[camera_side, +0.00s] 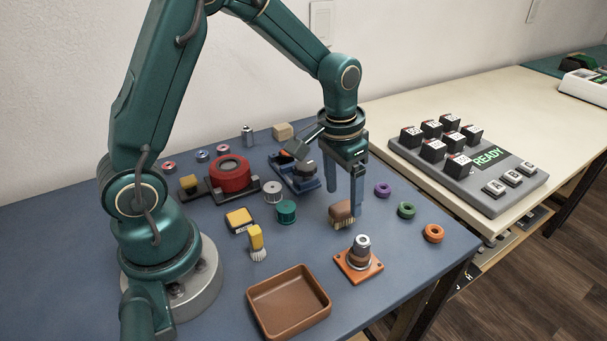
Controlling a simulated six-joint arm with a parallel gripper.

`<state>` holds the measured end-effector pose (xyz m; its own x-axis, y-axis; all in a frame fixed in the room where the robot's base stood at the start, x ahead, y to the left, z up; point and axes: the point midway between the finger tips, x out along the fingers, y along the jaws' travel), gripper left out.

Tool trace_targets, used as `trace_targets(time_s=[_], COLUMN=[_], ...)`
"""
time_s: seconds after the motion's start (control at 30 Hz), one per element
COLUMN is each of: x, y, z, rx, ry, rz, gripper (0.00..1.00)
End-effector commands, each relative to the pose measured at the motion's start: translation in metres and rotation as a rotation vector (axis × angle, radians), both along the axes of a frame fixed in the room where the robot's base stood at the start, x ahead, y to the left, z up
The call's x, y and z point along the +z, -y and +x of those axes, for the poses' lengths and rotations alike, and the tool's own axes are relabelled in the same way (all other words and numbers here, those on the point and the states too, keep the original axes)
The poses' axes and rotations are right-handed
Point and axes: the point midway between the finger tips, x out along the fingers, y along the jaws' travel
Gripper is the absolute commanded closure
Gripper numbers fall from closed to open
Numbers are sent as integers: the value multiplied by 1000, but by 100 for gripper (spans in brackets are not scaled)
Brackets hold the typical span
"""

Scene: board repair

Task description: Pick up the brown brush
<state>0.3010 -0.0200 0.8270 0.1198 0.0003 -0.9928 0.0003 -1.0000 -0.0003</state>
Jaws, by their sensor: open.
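The brown brush (341,212) lies on the blue table right of the middle, with its pale bristles (342,224) facing down. My gripper (344,202) is open and points straight down at the brush. One blue finger is at the brush's far left side. The other finger is at its right end and partly overlaps it in this view. I cannot tell whether either finger touches the brush.
An orange-based post (358,262) stands just in front of the brush. A green cylinder (286,212) and a yellow brush (256,241) are to the left. A purple ring (382,190), green ring (406,210) and orange ring (433,233) lie right. A brown tray (252,301) sits in front.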

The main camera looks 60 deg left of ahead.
Motion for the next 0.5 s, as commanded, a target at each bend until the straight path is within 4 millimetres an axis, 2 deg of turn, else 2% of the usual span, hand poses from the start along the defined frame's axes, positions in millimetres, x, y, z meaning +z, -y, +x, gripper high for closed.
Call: trace_targets(time_s=[0.2, 0.5], x=[-28, -41], y=[0, 0], z=[2, 4], rx=[0, 0], ry=[-5, 0], rz=[0, 1], gripper=[22, 22])
